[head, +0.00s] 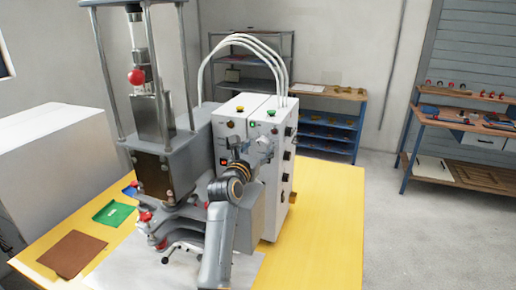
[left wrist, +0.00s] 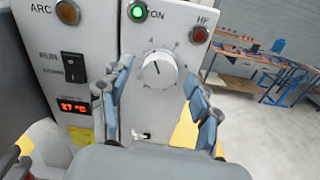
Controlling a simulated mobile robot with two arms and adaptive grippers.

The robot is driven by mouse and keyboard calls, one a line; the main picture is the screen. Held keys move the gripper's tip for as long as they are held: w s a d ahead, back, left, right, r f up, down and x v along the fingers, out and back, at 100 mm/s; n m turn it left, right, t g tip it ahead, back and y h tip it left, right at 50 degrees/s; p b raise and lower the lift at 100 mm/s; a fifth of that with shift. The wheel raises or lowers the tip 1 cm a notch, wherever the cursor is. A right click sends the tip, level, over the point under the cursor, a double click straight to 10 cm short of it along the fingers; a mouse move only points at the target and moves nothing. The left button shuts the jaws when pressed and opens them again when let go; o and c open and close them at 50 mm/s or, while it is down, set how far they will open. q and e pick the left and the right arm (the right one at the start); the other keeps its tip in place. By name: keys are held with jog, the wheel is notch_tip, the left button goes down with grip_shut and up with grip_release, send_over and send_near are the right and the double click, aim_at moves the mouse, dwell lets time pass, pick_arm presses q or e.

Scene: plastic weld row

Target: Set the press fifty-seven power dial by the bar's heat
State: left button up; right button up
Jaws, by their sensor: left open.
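The power dial (left wrist: 160,70) is a round white knob with a ring of marks on the grey-white control box (head: 262,190). Its small dark pointer mark looks to be near the top. My left gripper (left wrist: 160,95) is open, with one finger to each side of the dial and apart from it. In the head view my left gripper (head: 253,150) is in front of the box face and covers the dial. A red display (left wrist: 75,107) to the left appears to read 27 °C. The press (head: 170,165) stands left of the box. My right gripper is out of view.
Above the dial are a lit green ON lamp (left wrist: 137,11) and a red HF lamp (left wrist: 198,34). A black rocker switch (left wrist: 73,66) is left of it, with a small toggle (left wrist: 141,134) below. The yellow table (head: 330,215) is clear at right.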

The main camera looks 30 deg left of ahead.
pick_arm(q)
jog(key=c, duration=1.1)
jog(key=shift+m, duration=0.3)
jog(key=m+p, duration=0.2)
jog(key=shift+m, duration=0.3)
jog(key=m+p, duration=0.1)
jog(key=m, duration=0.2)
jog(key=shift+m+p, duration=0.35)
jog(key=shift+m, duration=0.05)
jog(key=m+p, duration=0.1)
jog(key=m, duration=0.3)
jog(key=shift+d+f+m+p, duration=0.1)
jog(key=shift+m+p, duration=0.45)
jog(key=shift+m, duration=1.95)
